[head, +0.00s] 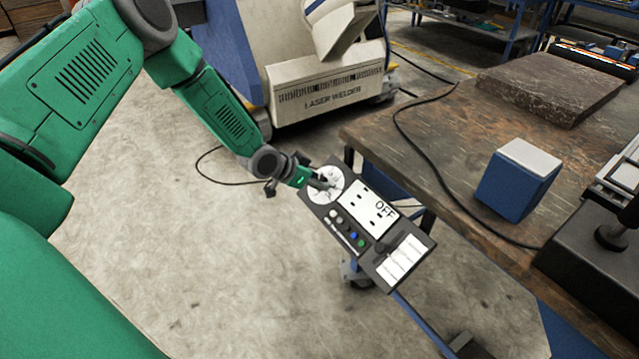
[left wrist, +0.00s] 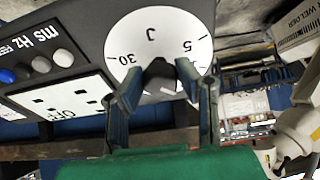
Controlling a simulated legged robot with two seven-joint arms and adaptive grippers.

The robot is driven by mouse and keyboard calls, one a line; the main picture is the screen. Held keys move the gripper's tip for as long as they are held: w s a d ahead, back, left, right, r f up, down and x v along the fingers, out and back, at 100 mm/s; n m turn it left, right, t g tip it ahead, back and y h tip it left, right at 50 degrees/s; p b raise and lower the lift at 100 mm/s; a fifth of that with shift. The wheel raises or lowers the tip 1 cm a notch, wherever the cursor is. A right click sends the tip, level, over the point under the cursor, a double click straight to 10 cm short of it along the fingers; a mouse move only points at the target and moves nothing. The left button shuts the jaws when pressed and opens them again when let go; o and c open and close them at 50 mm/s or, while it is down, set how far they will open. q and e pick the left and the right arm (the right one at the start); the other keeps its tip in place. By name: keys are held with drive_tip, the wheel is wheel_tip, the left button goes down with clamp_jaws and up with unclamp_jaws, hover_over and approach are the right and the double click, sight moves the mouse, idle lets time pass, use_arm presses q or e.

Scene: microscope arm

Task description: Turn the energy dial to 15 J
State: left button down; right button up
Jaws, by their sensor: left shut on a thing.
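The control panel (head: 352,222) is a dark box on a stand, with a round white dial face at its upper left end. My right gripper is not in view.
A brown workbench (head: 450,130) with a blue and white box (head: 518,182) stands at the right. The laser welder (head: 325,85) stands behind. Floor at the left is clear.

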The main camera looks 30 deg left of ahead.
use_arm(q)
drive_tip(key=shift+a+m+h, duration=0.2)
drive_tip(key=shift+m+h, duration=0.2)
drive_tip(key=shift+m, duration=1.7)
drive_tip(key=shift+w+g, duration=0.1)
drive_tip(key=shift+g, duration=0.2)
drive_tip(key=c, duration=1.2)
unclamp_jaws()
drive_tip(key=shift+a, duration=0.1)
drive_tip(key=v, duration=1.2)
drive_tip(key=shift+f, duration=0.2)
